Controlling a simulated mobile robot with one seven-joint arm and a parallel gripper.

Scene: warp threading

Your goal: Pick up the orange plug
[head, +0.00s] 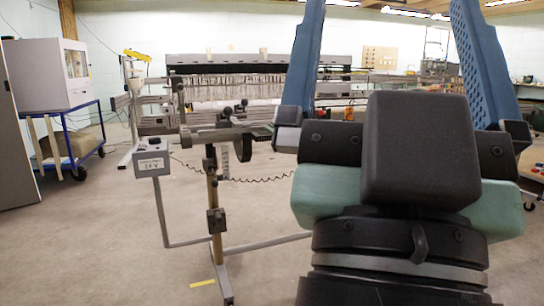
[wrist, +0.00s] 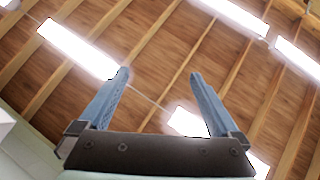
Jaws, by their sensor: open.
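My gripper (wrist: 159,74) is open and empty, with two blue fingers pointing up at the ceiling in the wrist view. In the head view its blue fingers rise past the top edge, and its dark body fills the right half of the picture. I cannot make out the orange plug for certain in either view. A small orange-red spot (head: 349,113) shows between the fingers in the head view, too small to identify. My gripper and arm hide much of the right side.
A stand with a post (head: 213,190) and a grey box marked 24 V (head: 152,160) stands left of my gripper, with a coiled cable. A long loom-like machine (head: 240,85) is behind. A blue cart (head: 70,135) carries a white cabinet (head: 48,74) at left. The left foreground floor is clear.

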